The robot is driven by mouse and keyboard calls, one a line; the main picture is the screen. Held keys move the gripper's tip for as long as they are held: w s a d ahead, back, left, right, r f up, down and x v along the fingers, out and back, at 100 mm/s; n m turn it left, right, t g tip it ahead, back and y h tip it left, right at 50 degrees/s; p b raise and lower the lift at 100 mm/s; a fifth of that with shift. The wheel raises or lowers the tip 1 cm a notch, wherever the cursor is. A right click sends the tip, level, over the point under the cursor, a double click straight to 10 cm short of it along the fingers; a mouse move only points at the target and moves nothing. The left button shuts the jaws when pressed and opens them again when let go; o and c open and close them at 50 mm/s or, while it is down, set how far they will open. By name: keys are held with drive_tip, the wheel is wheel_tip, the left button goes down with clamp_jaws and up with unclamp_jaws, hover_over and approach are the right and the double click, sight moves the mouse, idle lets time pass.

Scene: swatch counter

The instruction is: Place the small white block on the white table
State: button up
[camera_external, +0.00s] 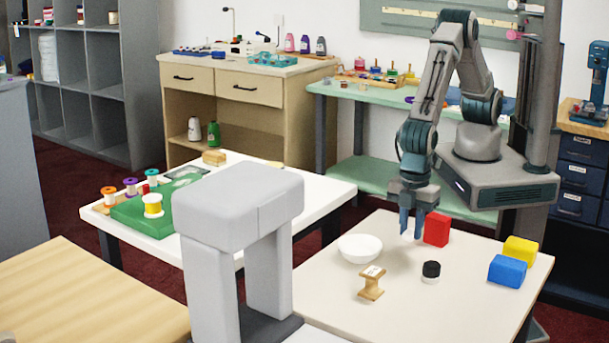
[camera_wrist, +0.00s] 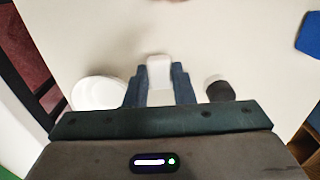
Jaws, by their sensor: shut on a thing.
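My gripper (camera_external: 413,226) points down over the cream table (camera_external: 330,300), just left of a red block. In the wrist view its fingers (camera_wrist: 159,90) are closed on both sides of the small white block (camera_wrist: 159,72). In the external view the small white block (camera_external: 407,236) shows only slightly at the fingertips, low over the cream table; I cannot tell whether it touches the surface. The white table (camera_external: 322,189) stands to the left, behind a grey arch-shaped structure, with a green case (camera_external: 128,213) and thread spools on it.
A white bowl (camera_external: 359,248), wooden spool (camera_external: 371,283), black-lidded jar (camera_external: 431,272), red block (camera_external: 436,229), blue block (camera_external: 507,271) and yellow block (camera_external: 520,251) share the cream table. The grey arch (camera_external: 245,205) stands in front. The white table's right part is largely clear.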

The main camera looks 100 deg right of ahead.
sight(410, 258)
drive_tip(key=shift+s+a+f, duration=0.15)
drive_tip(key=shift+a+f, duration=0.2)
drive_tip(key=shift+a, duration=0.15)
drive_tip(key=shift+f+p, duration=0.5)
drive_tip(key=shift+f, duration=1.4)
drive_tip(key=shift+f, duration=0.1)
drive_tip(key=shift+f, duration=0.15)
drive_tip(key=o, duration=0.9)
drive_tip(key=shift+o, duration=0.2)
wheel_tip(410, 258, up, 12)
drive_tip(key=shift+r+b, duration=0.2)
drive_tip(key=shift+b, duration=0.55)
